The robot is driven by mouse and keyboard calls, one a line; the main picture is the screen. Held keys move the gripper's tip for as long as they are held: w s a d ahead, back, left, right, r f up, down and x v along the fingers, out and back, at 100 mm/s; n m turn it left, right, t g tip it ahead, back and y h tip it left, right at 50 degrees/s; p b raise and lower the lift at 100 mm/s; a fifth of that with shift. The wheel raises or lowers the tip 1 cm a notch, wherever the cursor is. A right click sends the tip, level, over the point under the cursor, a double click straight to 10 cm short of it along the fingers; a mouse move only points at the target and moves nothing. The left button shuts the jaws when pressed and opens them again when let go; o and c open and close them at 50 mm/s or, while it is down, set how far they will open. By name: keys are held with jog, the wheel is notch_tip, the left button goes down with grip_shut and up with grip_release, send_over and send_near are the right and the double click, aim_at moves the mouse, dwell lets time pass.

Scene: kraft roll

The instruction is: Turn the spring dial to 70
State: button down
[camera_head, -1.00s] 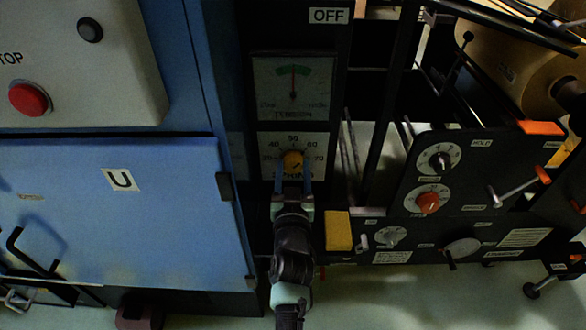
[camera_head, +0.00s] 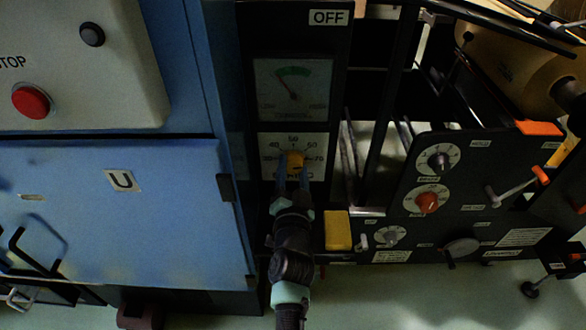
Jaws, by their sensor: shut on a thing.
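A blue cabinet door (camera_head: 110,230) marked U and a grey box with a red button (camera_head: 31,101) stand to the left. To the right are a yellow block (camera_head: 338,231), another panel with an orange knob (camera_head: 427,202), and a brown roll (camera_head: 515,55).

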jog(key=shift+w+r+m, duration=0.1)
jog(key=shift+r+m, duration=0.15)
jog(key=shift+m, duration=0.55)
jog(key=shift+c, duration=1.5)
grip_release()
jog(key=shift+o, duration=0.4)
jog(key=shift+f, duration=0.1)
jog(key=s+p, duration=0.5)
jog(key=s, duration=0.8)
jog(key=shift+w, duration=0.1)
